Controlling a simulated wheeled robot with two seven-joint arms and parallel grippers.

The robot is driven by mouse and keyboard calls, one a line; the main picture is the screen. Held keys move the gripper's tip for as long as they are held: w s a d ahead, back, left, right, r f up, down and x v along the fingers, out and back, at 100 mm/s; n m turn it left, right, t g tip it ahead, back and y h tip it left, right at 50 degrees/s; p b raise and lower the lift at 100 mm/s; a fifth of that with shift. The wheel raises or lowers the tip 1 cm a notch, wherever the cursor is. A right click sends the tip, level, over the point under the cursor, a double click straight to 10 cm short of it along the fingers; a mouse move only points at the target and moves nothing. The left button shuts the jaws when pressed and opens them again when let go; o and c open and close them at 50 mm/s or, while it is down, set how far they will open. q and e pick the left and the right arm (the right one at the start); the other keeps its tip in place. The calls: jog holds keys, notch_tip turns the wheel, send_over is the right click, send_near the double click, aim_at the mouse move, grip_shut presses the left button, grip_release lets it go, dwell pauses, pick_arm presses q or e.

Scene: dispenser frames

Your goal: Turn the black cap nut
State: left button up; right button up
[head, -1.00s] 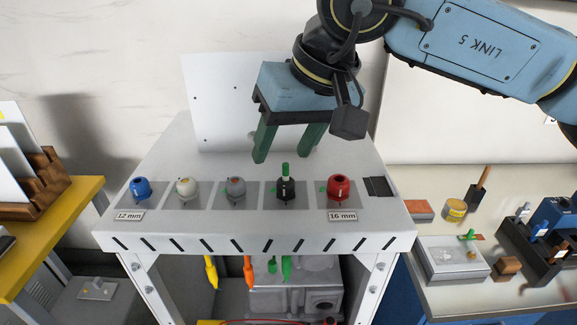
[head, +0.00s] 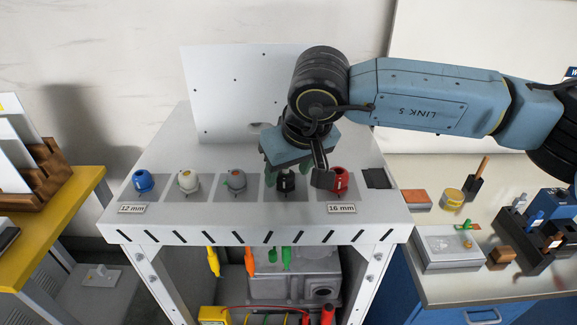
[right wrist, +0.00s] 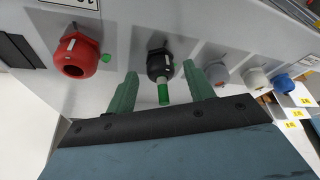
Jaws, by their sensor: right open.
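The black cap nut (head: 286,187) sits on the sloped grey panel, between a grey and a red nut; my right gripper partly covers it in the head view. It also shows in the right wrist view (right wrist: 159,60), with a white mark and a green rod (right wrist: 163,94) standing out of it. My right gripper (head: 288,180) is open and empty, just over the black nut. In the right wrist view its green fingers (right wrist: 161,76) stand on either side of the rod, with gaps visible. I cannot tell how deep the tips reach beside the nut. My left gripper is not in view.
Blue (head: 144,181), white (head: 188,181), grey (head: 236,181) and red (head: 340,180) nuts share the panel row. The red one is close beside the gripper. A white upright plate (head: 230,90) stands behind. Colored cable ends hang below the panel. A cluttered bench (head: 470,285) is at right.

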jog(key=shift+f, duration=0.25)
